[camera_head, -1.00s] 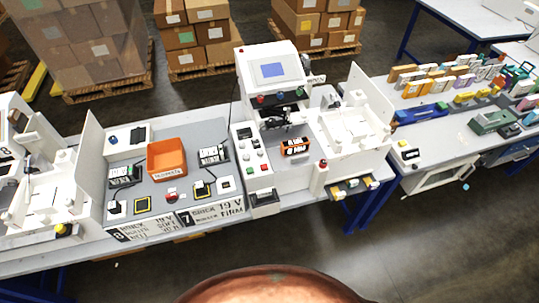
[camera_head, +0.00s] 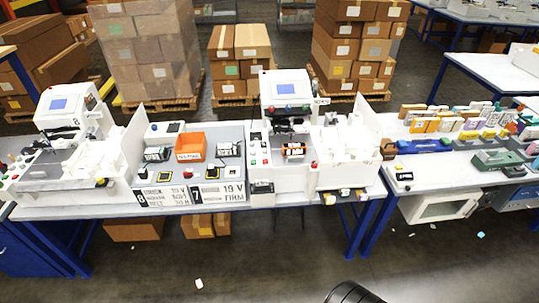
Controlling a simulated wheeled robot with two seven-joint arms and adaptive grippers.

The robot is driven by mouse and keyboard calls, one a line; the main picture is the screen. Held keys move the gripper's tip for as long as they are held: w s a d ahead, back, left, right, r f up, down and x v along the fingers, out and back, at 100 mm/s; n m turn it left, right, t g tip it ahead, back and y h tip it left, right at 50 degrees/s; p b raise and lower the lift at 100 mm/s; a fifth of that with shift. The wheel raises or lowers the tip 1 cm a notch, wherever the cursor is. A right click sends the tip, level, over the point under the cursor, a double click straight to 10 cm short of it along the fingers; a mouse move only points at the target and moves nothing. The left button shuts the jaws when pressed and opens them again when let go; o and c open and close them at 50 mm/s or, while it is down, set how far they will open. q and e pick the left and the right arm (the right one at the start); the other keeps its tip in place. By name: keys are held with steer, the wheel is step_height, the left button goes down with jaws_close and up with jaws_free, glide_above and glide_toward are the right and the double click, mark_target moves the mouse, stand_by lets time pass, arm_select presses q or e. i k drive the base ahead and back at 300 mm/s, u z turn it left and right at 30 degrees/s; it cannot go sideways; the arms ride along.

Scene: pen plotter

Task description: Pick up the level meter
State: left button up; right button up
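A long blue object (camera_head: 424,146) lies on the white bench at the right, in front of a row of small coloured boxes. It may be the level meter, but it is too small to tell for sure. A green device (camera_head: 497,159) lies to the right of it on the same bench.
A long bench carries white plotter machines (camera_head: 287,95), an orange bin (camera_head: 191,146) and control panels. A white cabinet (camera_head: 440,206) hangs under the right bench. Pallets of cardboard boxes (camera_head: 150,55) stand behind. The floor in front is mostly clear, with small scraps.

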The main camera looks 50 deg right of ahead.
mark_target(289, 149)
steer(key=u, duration=0.1)
steer(key=i, duration=1.55)
steer(key=z, duration=1.4)
steer(key=i, duration=0.6)
steer(key=z, duration=0.65)
